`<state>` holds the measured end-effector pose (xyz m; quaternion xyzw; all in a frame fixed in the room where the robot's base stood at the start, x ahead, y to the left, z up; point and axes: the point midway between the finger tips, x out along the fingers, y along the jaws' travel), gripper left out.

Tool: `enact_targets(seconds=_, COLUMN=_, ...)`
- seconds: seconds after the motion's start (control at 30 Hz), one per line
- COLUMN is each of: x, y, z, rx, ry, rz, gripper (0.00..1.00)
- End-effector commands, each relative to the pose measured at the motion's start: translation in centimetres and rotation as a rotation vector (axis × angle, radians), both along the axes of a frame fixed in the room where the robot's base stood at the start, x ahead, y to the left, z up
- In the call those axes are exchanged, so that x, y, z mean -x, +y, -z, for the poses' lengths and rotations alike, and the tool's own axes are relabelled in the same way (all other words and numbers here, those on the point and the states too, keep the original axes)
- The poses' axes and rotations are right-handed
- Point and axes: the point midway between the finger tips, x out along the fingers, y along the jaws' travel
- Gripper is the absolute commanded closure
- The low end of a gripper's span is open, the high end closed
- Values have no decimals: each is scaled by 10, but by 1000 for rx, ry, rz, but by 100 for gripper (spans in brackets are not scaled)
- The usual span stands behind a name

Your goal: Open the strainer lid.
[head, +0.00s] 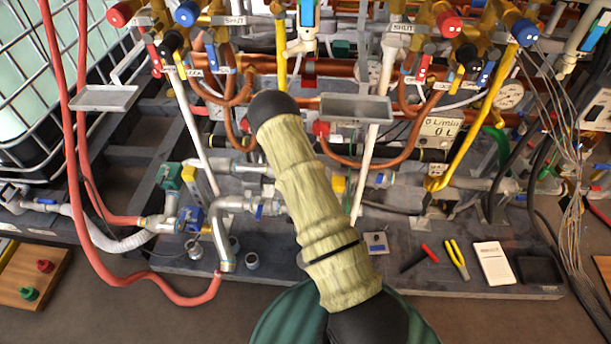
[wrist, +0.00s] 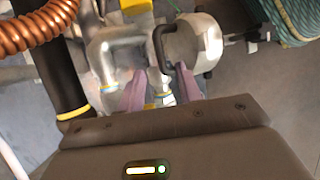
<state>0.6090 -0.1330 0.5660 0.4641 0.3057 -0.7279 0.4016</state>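In the wrist view, a silvery metal body (wrist: 115,55) with a rounded cap (wrist: 204,45) on its right looks like the strainer and its lid. A dark bent handle (wrist: 158,46) stands at the cap's left side. My gripper (wrist: 160,74) has two pinkish fingers, spread apart, just below the body and handle. A small pipe fitting with a yellow band shows between the fingers. I cannot tell whether either finger touches metal. In the head view my arm covers the gripper and most of the strainer area.
A coiled copper pipe (wrist: 35,27) and a dark vertical pipe (wrist: 62,70) stand close on the left in the wrist view. In the head view, red hoses (head: 70,150) hang left. Red pliers (head: 420,257), yellow pliers (head: 456,258) and a dark tray (head: 540,270) lie right.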

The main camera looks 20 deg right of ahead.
Motion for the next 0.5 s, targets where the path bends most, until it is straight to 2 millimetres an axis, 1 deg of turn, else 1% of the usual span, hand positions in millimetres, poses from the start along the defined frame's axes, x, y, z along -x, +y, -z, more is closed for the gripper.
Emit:
enact_targets(seconds=0.03, x=-3, y=3, z=-9, rx=0, ry=-1, rz=0, gripper=65)
enact_targets(seconds=0.1, x=-5, y=6, z=-16, rx=-1, ry=-3, rz=-1, gripper=65)
enact_targets(seconds=0.2, x=-6, y=7, z=-22, rx=-1, ry=0, rz=1, gripper=65)
enact_targets(seconds=0.47, x=-6, y=6, z=-23, rx=-1, ry=0, rz=4, gripper=65)
enact_targets(seconds=0.5, x=-6, y=6, z=-23, rx=-1, ry=0, rz=4, gripper=71)
